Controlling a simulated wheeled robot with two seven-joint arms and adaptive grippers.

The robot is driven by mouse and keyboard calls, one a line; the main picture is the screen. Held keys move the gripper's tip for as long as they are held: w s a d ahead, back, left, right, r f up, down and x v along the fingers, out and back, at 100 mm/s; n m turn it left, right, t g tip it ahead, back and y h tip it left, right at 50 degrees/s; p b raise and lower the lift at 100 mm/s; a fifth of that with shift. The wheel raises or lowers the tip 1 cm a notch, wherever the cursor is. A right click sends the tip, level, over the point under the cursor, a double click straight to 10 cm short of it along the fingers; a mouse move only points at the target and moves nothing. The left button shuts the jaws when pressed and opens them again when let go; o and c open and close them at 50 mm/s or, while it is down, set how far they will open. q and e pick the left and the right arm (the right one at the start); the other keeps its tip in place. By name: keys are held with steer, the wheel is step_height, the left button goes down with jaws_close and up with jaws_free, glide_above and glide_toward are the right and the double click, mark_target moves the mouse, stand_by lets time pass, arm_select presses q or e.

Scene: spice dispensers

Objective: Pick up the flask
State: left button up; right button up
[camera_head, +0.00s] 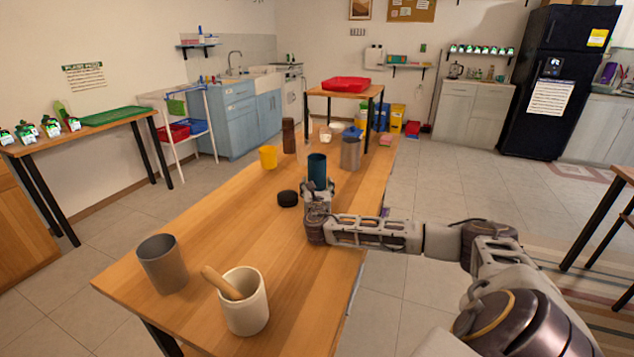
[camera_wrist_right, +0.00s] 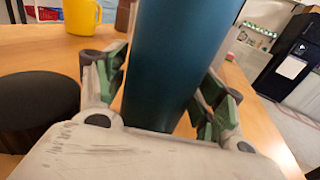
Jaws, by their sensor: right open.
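The flask is most likely the dark blue cylinder (camera_head: 317,170) standing upright on the wooden table (camera_head: 215,258). In the right wrist view the blue cylinder (camera_wrist_right: 178,60) fills the middle, between the fingers. My right gripper (camera_head: 318,187) is at its near side, low on its body. In the wrist view the right gripper (camera_wrist_right: 160,95) is open, with one finger on each side of the cylinder; contact cannot be told. The cylinder's lower part is hidden by the gripper. My left gripper is not in view.
A black round lid (camera_head: 288,198) lies just left of the gripper. A yellow mug (camera_head: 268,157), a grey canister (camera_head: 350,153) and a brown cylinder (camera_head: 288,135) stand farther back. A grey cup (camera_head: 162,264) and a mortar with pestle (camera_head: 245,305) stand near the front.

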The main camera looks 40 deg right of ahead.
stand_by(0.4)
steer(key=c, duration=0.9)
steer(key=shift+c, duration=0.4)
steer(key=shift+r, duration=0.1)
steer(key=shift+r, duration=0.2)
